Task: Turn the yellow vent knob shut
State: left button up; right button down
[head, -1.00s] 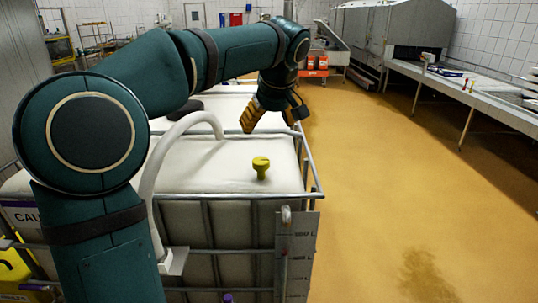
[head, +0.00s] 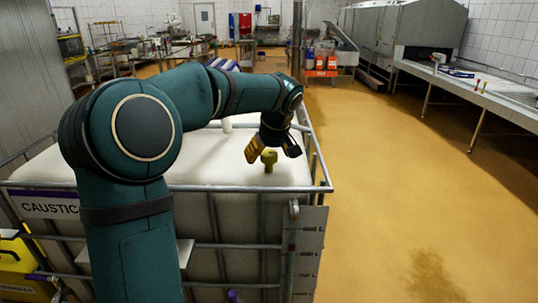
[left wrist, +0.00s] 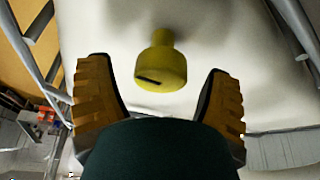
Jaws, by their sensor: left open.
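The yellow vent knob (head: 269,158) stands upright on the white top of the caustic tank (head: 210,170), near its right side. In the left wrist view the knob (left wrist: 162,66) shows its round head with a dark slot, on a thinner stem. My left gripper (head: 272,152) is open and empty, just above and behind the knob in the head view. In the left wrist view its two yellow-padded fingers (left wrist: 160,95) lie to either side of the knob's line, with the knob beyond them and clear of both. My right gripper is not in view.
A grey metal cage (head: 325,188) surrounds the tank, its top rail close to the knob's right. A yellow container (head: 15,265) stands at lower left. The floor (head: 410,190) to the right is clear.

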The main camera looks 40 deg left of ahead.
pick_arm(q)
jog(key=c, duration=1.2)
